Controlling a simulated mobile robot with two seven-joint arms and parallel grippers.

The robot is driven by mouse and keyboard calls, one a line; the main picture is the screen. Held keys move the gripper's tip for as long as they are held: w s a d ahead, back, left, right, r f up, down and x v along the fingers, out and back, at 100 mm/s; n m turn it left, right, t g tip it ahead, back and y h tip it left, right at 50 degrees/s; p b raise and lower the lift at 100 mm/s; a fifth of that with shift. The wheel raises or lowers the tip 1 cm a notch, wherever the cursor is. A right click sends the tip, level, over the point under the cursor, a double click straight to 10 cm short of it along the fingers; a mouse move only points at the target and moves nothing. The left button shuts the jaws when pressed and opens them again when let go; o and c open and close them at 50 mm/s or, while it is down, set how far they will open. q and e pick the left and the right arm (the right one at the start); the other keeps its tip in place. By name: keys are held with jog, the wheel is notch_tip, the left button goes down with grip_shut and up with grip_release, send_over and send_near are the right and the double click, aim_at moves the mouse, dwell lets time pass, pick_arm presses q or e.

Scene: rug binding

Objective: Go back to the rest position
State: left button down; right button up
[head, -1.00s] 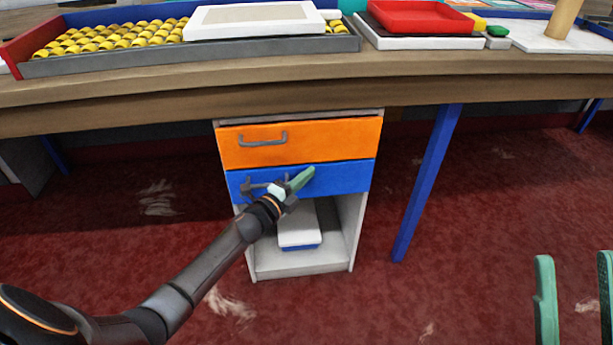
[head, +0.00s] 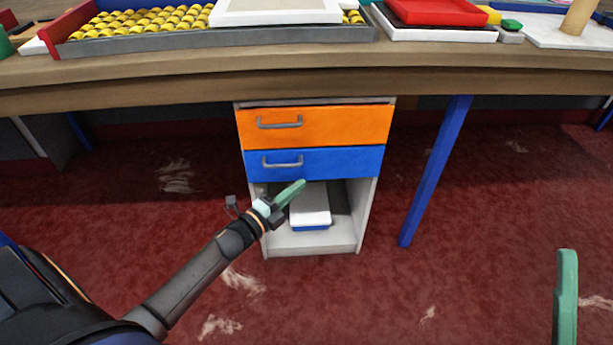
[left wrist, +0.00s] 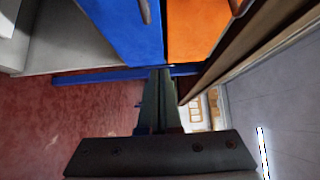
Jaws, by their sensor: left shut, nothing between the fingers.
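My left gripper (head: 291,193) has green fingers and is shut and empty. In the head view it is in front of the open lower bay of the drawer unit (head: 366,215), just below the blue drawer (head: 340,161). The left wrist view shows its fingers (left wrist: 159,75) together, with the blue drawer (left wrist: 130,25) and the orange drawer (left wrist: 193,25) beyond. Both drawers look shut in the head view. Only a green finger of my right gripper (head: 566,290) shows at the lower right edge, so its opening cannot be judged.
The wooden table (head: 180,85) spans the view above the drawer unit. A tray of yellow pieces (head: 140,22), a white board (head: 275,12) and a red tray (head: 437,12) are on it. A blue table leg (head: 435,170) stands right of the unit. Red carpet (head: 470,250) is clear around it.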

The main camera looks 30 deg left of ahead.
pick_arm(q)
jog(key=shift+s, duration=0.4)
